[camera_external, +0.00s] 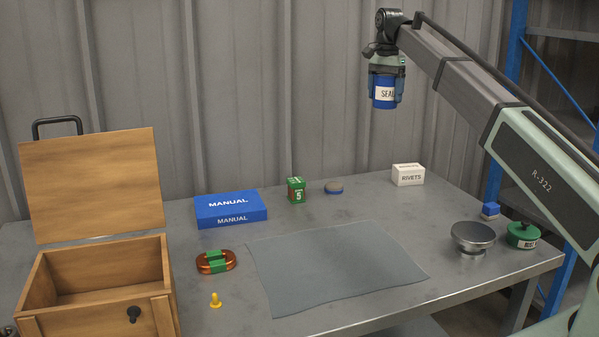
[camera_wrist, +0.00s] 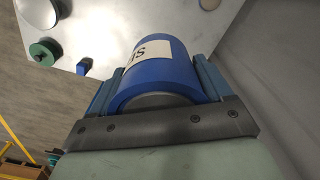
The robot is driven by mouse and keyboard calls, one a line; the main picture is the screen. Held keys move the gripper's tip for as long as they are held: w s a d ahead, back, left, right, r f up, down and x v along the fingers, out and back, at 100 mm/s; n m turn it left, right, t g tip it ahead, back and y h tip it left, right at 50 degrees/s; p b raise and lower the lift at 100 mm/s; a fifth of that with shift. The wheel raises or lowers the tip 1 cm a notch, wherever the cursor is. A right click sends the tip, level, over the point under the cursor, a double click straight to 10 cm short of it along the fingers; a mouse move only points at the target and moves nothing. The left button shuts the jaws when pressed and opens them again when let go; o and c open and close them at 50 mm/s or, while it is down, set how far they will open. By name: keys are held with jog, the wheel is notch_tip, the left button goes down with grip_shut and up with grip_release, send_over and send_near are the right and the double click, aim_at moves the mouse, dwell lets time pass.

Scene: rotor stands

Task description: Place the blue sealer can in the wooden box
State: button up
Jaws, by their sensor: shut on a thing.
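The blue sealer can (camera_external: 383,89) with a white label is held high above the back of the table, near the wall. My gripper (camera_external: 385,84) is shut on it, with a finger on each side. In the wrist view the can (camera_wrist: 158,68) fills the space between the fingers of my gripper (camera_wrist: 155,85). The wooden box (camera_external: 110,292) stands at the front left of the table. Its lid (camera_external: 93,183) is open and tilted back, and the part of its inside that shows looks empty. The can is far to the right of the box and well above it.
A blue manual box (camera_external: 230,208), a copper coil with green bands (camera_external: 216,262) and a yellow bolt (camera_external: 215,300) sit right of the wooden box. A grey mat (camera_external: 335,265) lies mid-table. A rivets box (camera_external: 408,174), metal dish (camera_external: 473,236) and green tin (camera_external: 522,235) stand right.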

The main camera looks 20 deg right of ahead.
notch_tip(320, 180, up, 8)
jog(key=shift+w+f, duration=0.1)
jog(key=a+n, duration=0.5)
jog(key=a, duration=1.8)
jog(key=s+a+n, duration=0.3)
jog(key=s+a, duration=0.2)
jog(key=a, duration=0.7)
jog(key=s+a+n, duration=0.3)
jog(key=s+a, duration=0.2)
jog(key=a, duration=0.8)
jog(key=s+a+n, duration=0.2)
jog(key=s+a, duration=0.3)
jog(key=a, duration=0.8)
jog(key=shift+s+n, duration=0.4)
jog(key=s+a+n, duration=0.1)
jog(key=s+a, duration=0.4)
jog(key=s+a+n, duration=0.2)
jog(key=s+a, duration=0.3)
jog(key=a, duration=0.1)
jog(key=s+a+n, duration=0.1)
jog(key=s+a, duration=0.5)
jog(key=shift+s+f+n, duration=0.1)
jog(key=shift+n, duration=0.3)
jog(key=shift+s+f, duration=0.1)
jog(key=shift+f, duration=17.95)
jog(key=shift+f, duration=0.1)
